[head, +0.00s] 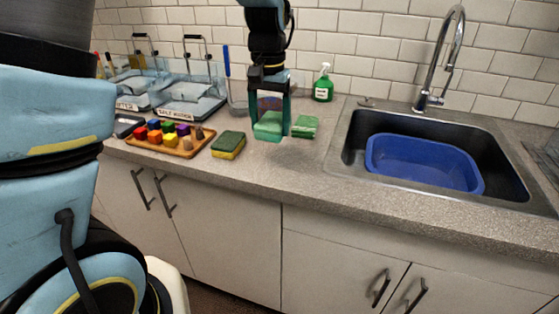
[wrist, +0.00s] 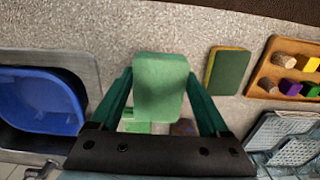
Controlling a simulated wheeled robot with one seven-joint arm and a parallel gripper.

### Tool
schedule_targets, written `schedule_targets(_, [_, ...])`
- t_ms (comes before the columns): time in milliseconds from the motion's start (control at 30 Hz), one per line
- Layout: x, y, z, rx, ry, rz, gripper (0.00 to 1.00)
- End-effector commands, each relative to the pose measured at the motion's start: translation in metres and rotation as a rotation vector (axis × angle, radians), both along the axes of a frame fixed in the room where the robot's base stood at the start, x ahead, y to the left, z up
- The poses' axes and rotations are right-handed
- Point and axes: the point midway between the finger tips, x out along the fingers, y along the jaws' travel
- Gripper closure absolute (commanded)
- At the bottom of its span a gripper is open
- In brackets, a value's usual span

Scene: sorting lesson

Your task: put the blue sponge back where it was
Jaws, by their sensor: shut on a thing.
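My gripper (head: 270,128) is shut on a plain teal-green sponge (head: 268,120) above the counter. In the wrist view the held sponge (wrist: 160,88) sits between both green fingers of my gripper (wrist: 160,75). No plainly blue sponge shows. A second green sponge (head: 306,127) lies just right of my gripper; in the wrist view it is partly hidden behind the held one (wrist: 136,126). A green-and-yellow sponge (head: 228,145) lies on the counter to the left, apart from my gripper; it also shows in the wrist view (wrist: 228,70).
A wooden tray (head: 188,154) with coloured blocks and clear bins (head: 190,105) stand at the left. The sink (head: 345,150) with a blue basin (head: 420,160) is at the right. The front counter strip is clear.

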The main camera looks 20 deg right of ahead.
Motion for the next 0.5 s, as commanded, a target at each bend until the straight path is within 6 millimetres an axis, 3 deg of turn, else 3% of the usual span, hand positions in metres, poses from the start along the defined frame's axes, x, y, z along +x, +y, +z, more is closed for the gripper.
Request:
schedule_targets(100, [-0.001, 0.001, -0.021, 0.005, 0.004, 0.002, 0.73])
schedule_targets(500, [0.000, 0.001, -0.069, 0.003, 0.004, 0.004, 0.73])
